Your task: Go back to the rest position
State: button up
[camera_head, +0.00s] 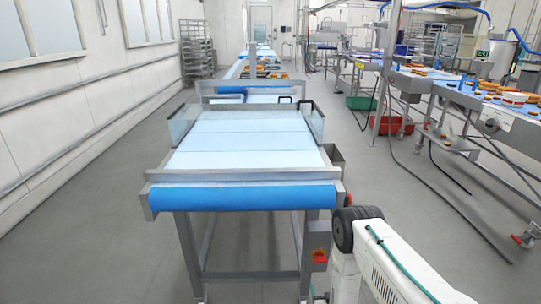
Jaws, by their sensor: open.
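My white arm shows at the lower right of the head view, with a dark round joint and a green cable along it. It stands beside the near right corner of the conveyor table (245,165). My gripper is outside this view, so its jaws do not show. The conveyor has a pale blue belt, a bright blue roller at its near end and metal side rails. The near stretch of belt is bare.
Clear guard panels (318,122) stand along the belt. A red switch box (319,257) hangs at its near right leg. At right are another conveyor line with food (470,95), a red crate (392,125) and a green crate (361,103). Grey floor (85,235) at left is free.

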jog(key=s+f+g, duration=0.4)
jog(key=f, duration=0.1)
jog(key=s+r+g, duration=0.4)
jog(key=r, duration=0.8)
jog(key=s+r+g, duration=0.3)
jog(key=r+g, duration=0.1)
jog(key=r, duration=0.9)
jog(key=s+r+g, duration=0.4)
jog(key=r, duration=0.8)
jog(key=s+d+r+t, duration=0.1)
jog(key=s+r, duration=1.1)
jog(key=r, duration=0.3)
jog(key=s+d+r+t, duration=0.1)
jog(key=s+d+r, duration=0.1)
jog(key=s+r, duration=1.1)
jog(key=shift+r, duration=1.4)
